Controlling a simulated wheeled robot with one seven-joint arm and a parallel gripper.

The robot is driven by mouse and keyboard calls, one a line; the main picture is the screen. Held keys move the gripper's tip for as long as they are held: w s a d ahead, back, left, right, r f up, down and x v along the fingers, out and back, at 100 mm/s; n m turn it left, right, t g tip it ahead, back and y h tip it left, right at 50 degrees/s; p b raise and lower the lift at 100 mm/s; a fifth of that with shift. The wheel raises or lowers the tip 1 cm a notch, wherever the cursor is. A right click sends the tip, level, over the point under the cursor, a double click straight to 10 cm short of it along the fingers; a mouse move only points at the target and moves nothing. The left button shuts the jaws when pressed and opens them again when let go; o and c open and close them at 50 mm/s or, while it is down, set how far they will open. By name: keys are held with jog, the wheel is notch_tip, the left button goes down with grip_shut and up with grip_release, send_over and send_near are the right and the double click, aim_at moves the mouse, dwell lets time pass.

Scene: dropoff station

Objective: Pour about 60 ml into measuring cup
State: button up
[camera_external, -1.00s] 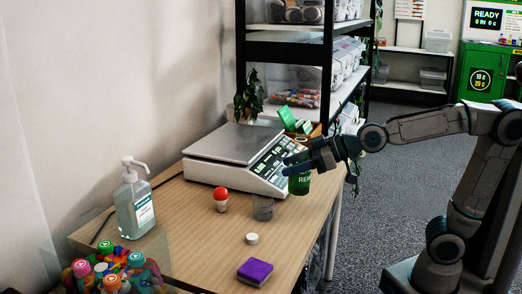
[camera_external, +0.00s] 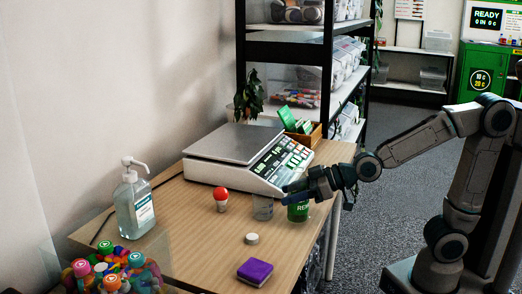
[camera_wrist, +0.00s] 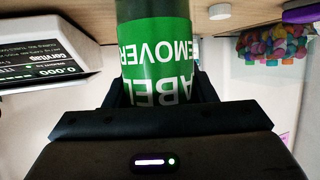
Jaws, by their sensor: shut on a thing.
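My gripper (camera_external: 298,187) is shut on a green bottle (camera_external: 298,212) by the table's right edge. The bottle looks upright; I cannot tell whether its base touches the table. In the wrist view the bottle (camera_wrist: 160,65) stands between the fingers, its white label text upside down with the rest of that view. The measuring cup (camera_external: 263,208), small and clear, stands on the table just left of the bottle. Its contents are too small to tell, and I cannot make it out in the wrist view.
A scale (camera_external: 235,160) stands behind the cup. A red-topped white item (camera_external: 221,200), a white cap (camera_external: 252,239), a purple block (camera_external: 255,271), a pump bottle (camera_external: 133,205) and a bin of colourful caps (camera_external: 115,275) are also around. The middle of the table (camera_external: 195,230) is clear.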

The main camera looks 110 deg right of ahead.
jog(key=shift+r+p, duration=0.25)
jog(key=shift+p, duration=0.15)
